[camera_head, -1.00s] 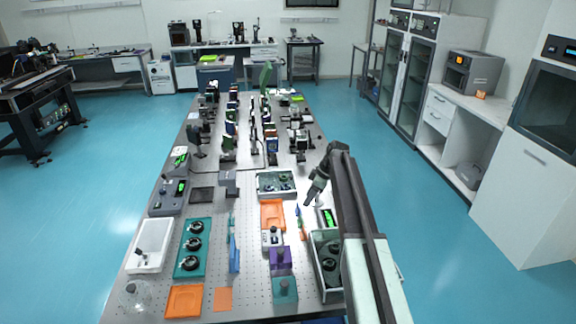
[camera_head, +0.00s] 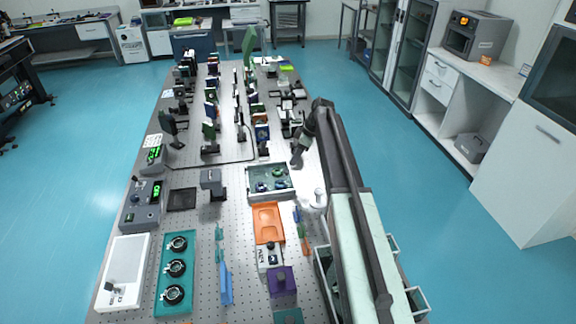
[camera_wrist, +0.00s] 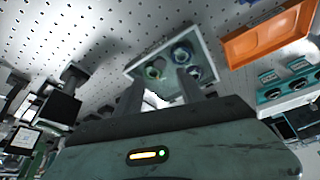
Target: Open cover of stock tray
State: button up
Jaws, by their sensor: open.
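A shallow grey-green tray (camera_head: 270,196) with several small round parts inside stands mid-table in the head view. It also shows in the wrist view (camera_wrist: 135,70), just beyond my fingers. I cannot tell whether a clear cover lies on it. My gripper (camera_head: 297,163) is open and empty, above the table near the tray's far right corner. In the wrist view my two fingers (camera_wrist: 162,95) stand apart, overlapping the tray's near edge. A second, larger box (camera_head: 324,275) at the right table edge is mostly hidden by my arm. I cannot tell which one is the stock tray.
An orange tray (camera_head: 268,235) sits just in front of the grey-green tray. A teal tray with round mounts (camera_head: 189,244) and a white tray (camera_head: 132,252) lie left. Rows of upright optics stand behind.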

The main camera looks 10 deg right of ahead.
aim_at(287, 171)
jog(key=b+x, duration=0.6)
jog(key=x, duration=0.2)
jog(key=shift+d+b, duration=0.15)
jog(key=shift+b, duration=0.25)
jog(key=shift+r, duration=0.15)
jog(key=shift+s, duration=0.1)
grip_shut()
dwell(0.5)
